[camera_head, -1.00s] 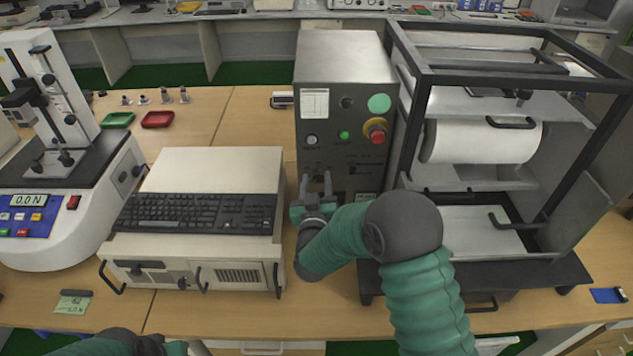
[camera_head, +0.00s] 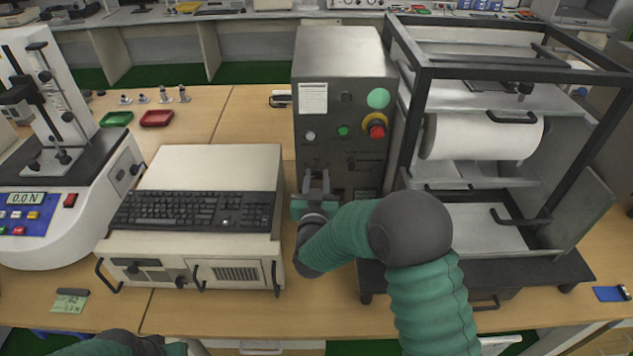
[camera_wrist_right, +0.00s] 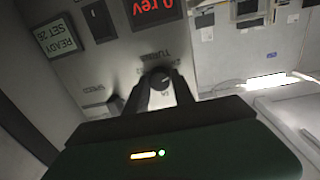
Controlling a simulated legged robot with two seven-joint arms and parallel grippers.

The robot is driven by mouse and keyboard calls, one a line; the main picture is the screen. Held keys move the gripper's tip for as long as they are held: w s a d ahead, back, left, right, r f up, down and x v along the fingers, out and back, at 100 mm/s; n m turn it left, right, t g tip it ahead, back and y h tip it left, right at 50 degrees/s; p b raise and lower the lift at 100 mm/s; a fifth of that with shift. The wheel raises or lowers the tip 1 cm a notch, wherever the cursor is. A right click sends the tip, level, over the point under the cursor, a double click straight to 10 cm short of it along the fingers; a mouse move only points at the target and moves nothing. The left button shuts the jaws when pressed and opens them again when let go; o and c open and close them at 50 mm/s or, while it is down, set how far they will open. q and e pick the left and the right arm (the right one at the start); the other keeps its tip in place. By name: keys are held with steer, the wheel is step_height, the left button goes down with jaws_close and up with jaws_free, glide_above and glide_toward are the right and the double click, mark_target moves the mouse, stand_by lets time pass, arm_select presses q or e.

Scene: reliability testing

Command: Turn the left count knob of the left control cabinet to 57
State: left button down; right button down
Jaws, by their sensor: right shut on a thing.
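The control cabinet (camera_head: 345,62) is a grey upright box on the bench, with a dark front panel carrying buttons. My right gripper (camera_head: 317,180) is at the lower left of that panel. In the right wrist view my gripper (camera_wrist_right: 160,92) is shut on a small dark round knob (camera_wrist_right: 160,76), under lettering that looks like "TURNS". A red display (camera_wrist_right: 152,8) shows "0 rev" and a pale display (camera_wrist_right: 58,38) seems to read "READY SET:20", both upside down. My left gripper (camera_head: 160,346) is partly in view at the bottom edge; its fingers are unclear.
A red stop button (camera_head: 376,131) is on the cabinet's upper right. A black-framed machine with a white roll (camera_head: 480,138) stands close on the right. A beige box with a keyboard (camera_head: 195,210) and a white test stand (camera_head: 60,220) are on the left.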

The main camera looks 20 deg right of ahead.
steer(key=m+b, duration=0.3)
steer(key=m, duration=0.1)
steer(key=shift+f, duration=0.2)
steer(key=shift+r+m+b, duration=0.1)
steer(key=shift+m+b, duration=1.9)
steer(key=shift+m, duration=0.6)
steer(key=shift+y, duration=0.4)
steer(key=c, duration=1.1)
jaws_free()
steer(key=shift+o, duration=0.2)
steer(key=shift+r, duration=0.1)
steer(key=v, duration=1.6)
steer(key=shift+s+a, duration=0.2)
steer(key=shift+s, duration=0.15)
